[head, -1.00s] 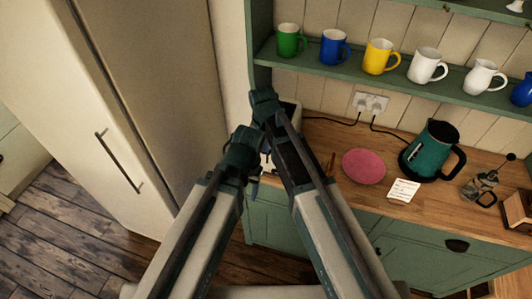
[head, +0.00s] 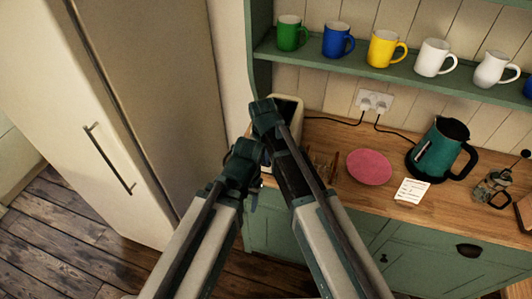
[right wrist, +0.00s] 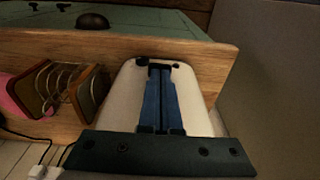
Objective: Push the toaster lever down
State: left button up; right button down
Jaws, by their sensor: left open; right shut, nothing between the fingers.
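The cream toaster (head: 290,106) stands at the left end of the wooden counter, largely hidden behind my arms in the head view. In the right wrist view the toaster (right wrist: 196,98) lies beneath my right gripper (right wrist: 160,70). The right fingers are shut and empty, their tips over the toaster's far end. Small dark parts (right wrist: 142,62) show at that end beside the tips; I cannot tell which is the lever, or whether the fingers touch it. My left gripper (head: 254,196) is open and empty, low in front of the counter, and partly hidden by its arm.
A wooden rack (head: 322,168) stands right of the toaster. Beyond it are a pink plate (head: 368,166), a white card (head: 411,191) and a teal kettle (head: 440,150). A fridge (head: 150,100) stands close on the left. A mug shelf (head: 420,80) hangs above the counter.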

pick_arm(q)
jog(key=shift+r+p, duration=0.5)
jog(key=shift+r, duration=0.1)
pick_arm(e)
jog(key=s, duration=0.2)
jog(key=s+a+r, duration=0.1)
pick_arm(q)
jog(key=shift+w, duration=0.1)
pick_arm(e)
jog(key=shift+s+r, duration=0.1)
jog(key=shift+r, duration=0.05)
